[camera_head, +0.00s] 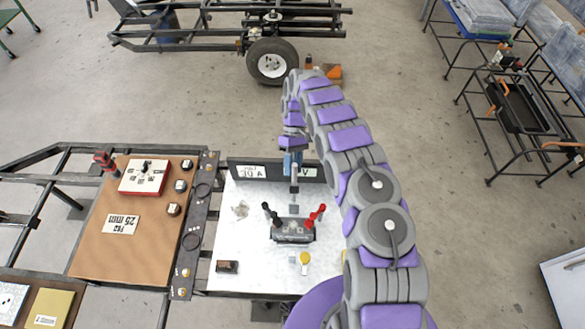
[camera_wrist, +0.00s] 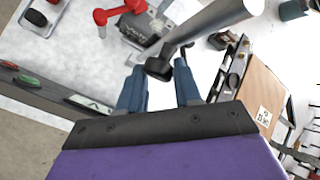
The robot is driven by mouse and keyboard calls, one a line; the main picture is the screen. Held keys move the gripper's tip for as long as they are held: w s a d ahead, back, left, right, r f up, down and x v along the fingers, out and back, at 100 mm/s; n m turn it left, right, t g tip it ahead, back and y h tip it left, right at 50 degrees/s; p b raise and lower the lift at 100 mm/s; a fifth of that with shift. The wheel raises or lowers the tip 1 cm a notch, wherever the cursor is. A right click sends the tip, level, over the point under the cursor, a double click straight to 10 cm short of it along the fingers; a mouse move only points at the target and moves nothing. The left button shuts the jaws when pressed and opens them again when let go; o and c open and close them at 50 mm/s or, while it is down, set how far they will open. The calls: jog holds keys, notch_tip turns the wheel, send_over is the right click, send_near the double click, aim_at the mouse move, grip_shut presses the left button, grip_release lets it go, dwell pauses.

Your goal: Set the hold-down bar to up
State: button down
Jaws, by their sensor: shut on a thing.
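My gripper (camera_wrist: 159,76) has its two blue fingers on either side of the black end of a grey rod, which I take to be the hold-down bar (camera_wrist: 212,27). The rod slants to the upper right in the wrist view. In the head view my gripper (camera_head: 293,165) is over the far part of the white board, with a grey bar (camera_head: 294,185) below it. A dark block (camera_head: 293,236) stands nearer on that board, with a red lever (camera_head: 315,216) and a black lever (camera_head: 271,213). The exact contact at the fingertips is partly hidden.
A brown panel (camera_head: 95,255) with a red-edged box (camera_head: 144,177) is at left. Black racks (camera_head: 515,105) stand at right, beyond open floor.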

jog(key=shift+w+d+f, duration=0.15)
jog(key=shift+d+f, duration=0.2)
jog(key=shift+d, duration=0.15)
jog(key=c, duration=1.2)
grip_release()
jog(key=o, duration=0.4)
jog(key=shift+w+d, duration=0.15)
jog(key=shift+d, duration=0.1)
jog(key=shift+a+r, duration=0.25)
